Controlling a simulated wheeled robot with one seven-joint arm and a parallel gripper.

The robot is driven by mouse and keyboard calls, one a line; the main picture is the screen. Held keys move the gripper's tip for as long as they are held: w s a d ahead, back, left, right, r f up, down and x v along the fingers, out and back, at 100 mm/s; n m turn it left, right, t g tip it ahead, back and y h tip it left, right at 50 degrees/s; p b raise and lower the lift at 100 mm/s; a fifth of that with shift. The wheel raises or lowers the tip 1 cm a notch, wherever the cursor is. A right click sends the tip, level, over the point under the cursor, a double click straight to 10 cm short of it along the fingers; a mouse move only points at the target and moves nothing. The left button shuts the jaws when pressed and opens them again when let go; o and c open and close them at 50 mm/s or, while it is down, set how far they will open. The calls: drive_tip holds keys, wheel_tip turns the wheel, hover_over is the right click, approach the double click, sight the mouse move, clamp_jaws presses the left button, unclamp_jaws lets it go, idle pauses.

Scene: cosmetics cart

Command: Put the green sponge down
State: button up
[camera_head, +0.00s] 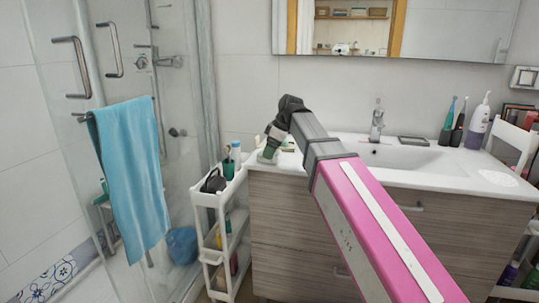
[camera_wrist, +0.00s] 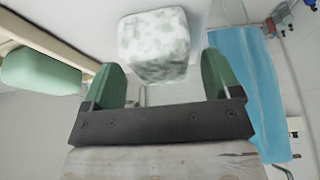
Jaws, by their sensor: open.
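My gripper (camera_head: 268,153) is at the left end of the white counter, low over its surface. In the wrist view its two dark green fingers (camera_wrist: 160,68) are spread apart. A whitish, grey-green mottled block (camera_wrist: 155,45) shows between and beyond the fingertips, with gaps at both sides. A smooth pale green rounded block (camera_wrist: 40,70) lies at the left of the wrist view, outside the fingers, beside a beige edge. I cannot tell for sure which of these two is the green sponge. In the head view the arm and gripper hide most of this spot.
The sink basin (camera_head: 410,158) and tap (camera_head: 377,118) are right of my arm. Bottles and toothbrushes stand at the counter's back right. A narrow white cart (camera_head: 206,198) with items stands left of the cabinet. A blue towel (camera_head: 132,175) hangs at the shower door.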

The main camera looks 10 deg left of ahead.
drive_tip(key=v, duration=1)
